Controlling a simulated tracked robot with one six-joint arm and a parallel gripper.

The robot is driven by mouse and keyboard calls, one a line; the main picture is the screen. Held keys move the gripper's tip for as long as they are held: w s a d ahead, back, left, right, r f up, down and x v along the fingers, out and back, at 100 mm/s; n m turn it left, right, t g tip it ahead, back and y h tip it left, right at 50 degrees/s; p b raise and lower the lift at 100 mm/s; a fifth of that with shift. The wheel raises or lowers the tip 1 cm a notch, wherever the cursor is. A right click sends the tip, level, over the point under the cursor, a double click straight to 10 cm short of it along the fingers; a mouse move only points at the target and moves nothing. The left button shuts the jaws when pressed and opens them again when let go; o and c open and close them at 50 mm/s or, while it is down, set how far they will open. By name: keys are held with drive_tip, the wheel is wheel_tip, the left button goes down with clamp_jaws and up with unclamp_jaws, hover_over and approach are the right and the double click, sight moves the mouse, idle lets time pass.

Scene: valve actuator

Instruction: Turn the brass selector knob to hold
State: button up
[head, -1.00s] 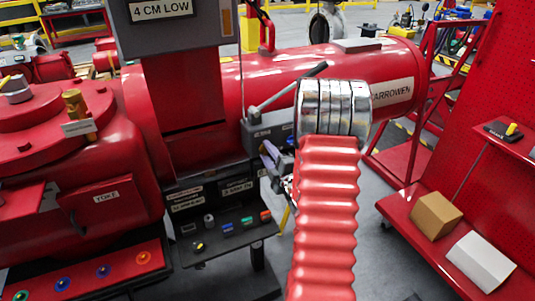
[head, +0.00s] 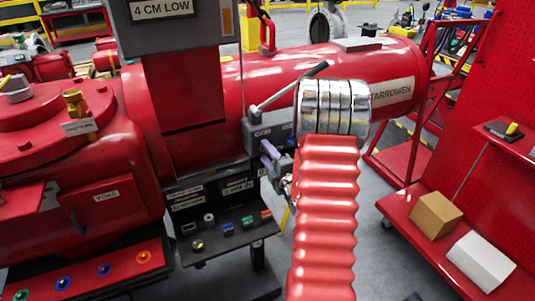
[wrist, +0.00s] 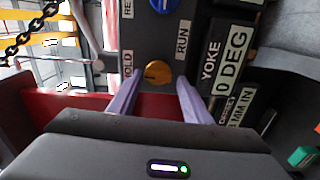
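In the wrist view the round brass selector knob (wrist: 157,72) sits on a dark panel. It lies between a label on the left that reads "OLD", its first letter not visible, and a "RUN" label on the right. Which label the knob points to is hard to tell. My gripper (wrist: 160,82) is open, with one purple finger either side of and just below the knob. No contact is clear. In the head view my gripper (head: 270,154) is beside the grey control box on the red actuator, partly hidden by my arm; the knob is not visible there.
A blue knob (wrist: 164,4) is above the brass one in the wrist view. A grey lever (head: 290,88) rises from the box (head: 262,132). A black shelf (head: 225,243) with small coloured parts is below left. A red rack with boxes (head: 436,213) stands right.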

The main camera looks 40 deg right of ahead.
drive_tip(key=shift+o, duration=0.8)
drive_tip(key=shift+d+r, duration=0.1)
drive_tip(key=shift+s, duration=0.15)
drive_tip(key=v, duration=1.3)
drive_tip(key=shift+s, duration=0.25)
